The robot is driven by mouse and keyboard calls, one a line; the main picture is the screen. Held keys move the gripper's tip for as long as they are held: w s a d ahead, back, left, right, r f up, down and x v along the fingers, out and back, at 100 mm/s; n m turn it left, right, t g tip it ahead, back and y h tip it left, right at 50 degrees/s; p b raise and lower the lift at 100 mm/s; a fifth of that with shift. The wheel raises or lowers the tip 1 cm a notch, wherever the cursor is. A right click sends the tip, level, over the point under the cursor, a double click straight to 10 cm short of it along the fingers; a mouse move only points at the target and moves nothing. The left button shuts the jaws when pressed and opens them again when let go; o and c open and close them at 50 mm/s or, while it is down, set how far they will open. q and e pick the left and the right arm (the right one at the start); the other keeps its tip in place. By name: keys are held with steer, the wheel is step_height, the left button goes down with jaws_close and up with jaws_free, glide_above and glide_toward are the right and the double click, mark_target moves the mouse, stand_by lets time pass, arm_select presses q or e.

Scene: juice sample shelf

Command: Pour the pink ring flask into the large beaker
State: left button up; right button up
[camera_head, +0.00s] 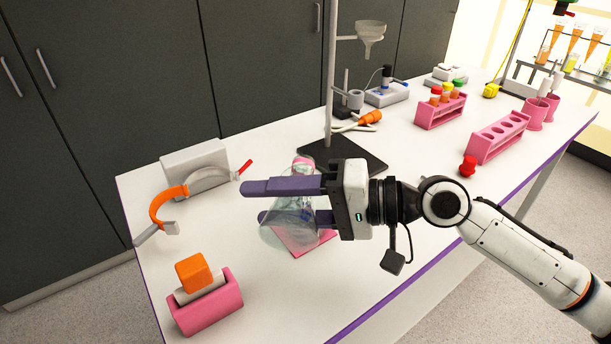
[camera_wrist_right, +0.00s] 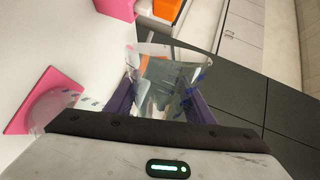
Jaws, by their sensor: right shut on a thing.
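My right gripper (camera_head: 255,202) has two purple fingers and is shut on a clear glass vessel, the pink ring flask (camera_head: 303,168). Its pink band shows above the upper finger; the fingers partly hide its body. In the right wrist view, marked clear glass (camera_wrist_right: 165,85) lies between the fingers of my right gripper (camera_wrist_right: 160,104). Clear glass, perhaps the large beaker (camera_wrist_right: 52,108), overlaps a pink mat (camera_wrist_right: 30,98) there. In the head view the glass outlines overlap, so beaker and flask are hard to separate. My left gripper is not in view.
A pink holder (camera_head: 210,312) with an orange block (camera_head: 192,272) stands at the near left. An orange-and-grey headset-like item (camera_head: 165,205) lies behind it. A black stand base (camera_head: 370,165) is just behind my gripper. Pink racks (camera_head: 500,140) stand farther right.

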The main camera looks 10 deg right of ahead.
arm_select(q)
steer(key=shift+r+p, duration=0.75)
steer(key=shift+p, duration=0.05)
arm_select(e)
steer(key=shift+r+m, duration=0.4)
steer(key=shift+r, duration=0.05)
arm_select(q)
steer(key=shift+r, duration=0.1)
arm_select(e)
steer(key=shift+r+g, duration=0.2)
steer(key=shift+g, duration=0.1)
stand_by(1.1)
steer(key=shift+f, duration=0.1)
